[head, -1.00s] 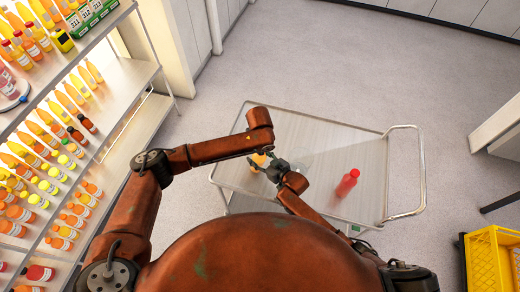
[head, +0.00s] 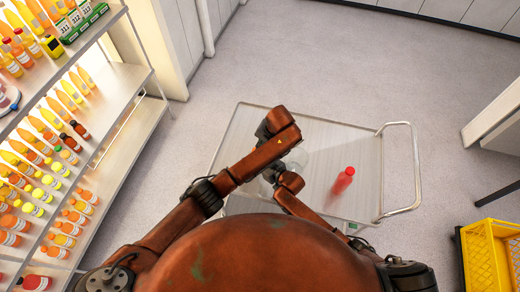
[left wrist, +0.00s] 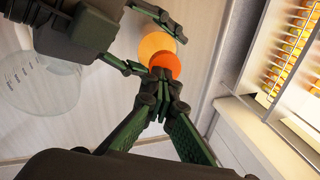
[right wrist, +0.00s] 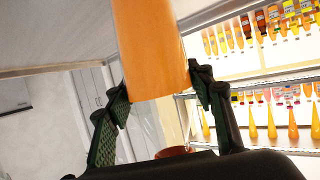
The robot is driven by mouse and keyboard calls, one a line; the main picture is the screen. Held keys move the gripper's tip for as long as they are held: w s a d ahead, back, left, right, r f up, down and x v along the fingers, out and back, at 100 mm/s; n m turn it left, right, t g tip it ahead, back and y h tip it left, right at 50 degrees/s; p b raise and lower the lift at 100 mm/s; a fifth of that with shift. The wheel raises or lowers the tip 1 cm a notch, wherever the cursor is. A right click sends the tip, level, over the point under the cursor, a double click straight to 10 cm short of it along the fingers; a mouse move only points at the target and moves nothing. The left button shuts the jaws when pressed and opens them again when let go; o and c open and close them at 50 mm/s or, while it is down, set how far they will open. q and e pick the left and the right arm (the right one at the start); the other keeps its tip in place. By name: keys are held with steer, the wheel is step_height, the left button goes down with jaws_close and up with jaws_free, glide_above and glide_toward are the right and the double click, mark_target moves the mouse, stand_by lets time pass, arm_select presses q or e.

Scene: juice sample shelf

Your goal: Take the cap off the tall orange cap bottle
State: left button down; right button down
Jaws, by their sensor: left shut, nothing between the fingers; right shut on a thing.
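The orange bottle (right wrist: 150,45) stands out large in the right wrist view, between the two fingers of my right gripper (right wrist: 155,92). In the left wrist view I look down on the bottle (left wrist: 152,44) and its darker orange cap (left wrist: 166,64). My right gripper (left wrist: 145,42) has a finger on either side of the bottle there. My left gripper (left wrist: 161,76) is shut and empty, its fingertips over the cap's near edge. I cannot tell whether they touch it.
The grey cart (head: 325,140) is below, with a red bottle (head: 343,180) on its right part. A clear glass vessel (left wrist: 45,82) is beside my right gripper. Shelves of bottles (head: 85,75) stand left, a yellow crate (head: 490,255) at lower right.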

arm_select(q)
steer(key=n, duration=0.5)
steer(key=shift+w+a+n+g, duration=0.25)
steer(key=shift+n+g, duration=0.15)
steer(key=n, duration=0.2)
steer(key=shift+w+a+n, duration=0.1)
steer(key=shift+a+n, duration=0.1)
steer(key=shift+n, duration=0.2)
steer(key=n, duration=0.3)
steer(key=n+g, duration=0.1)
steer(key=shift+w+a+n, duration=0.1)
steer(key=shift+a+n, duration=0.2)
steer(key=n, duration=0.3)
steer(key=shift+a, duration=0.3)
steer(key=c, duration=2.7)
jaws_free()
steer(key=o, duration=0.5)
steer(key=shift+o, duration=0.2)
steer(key=shift+r, duration=0.1)
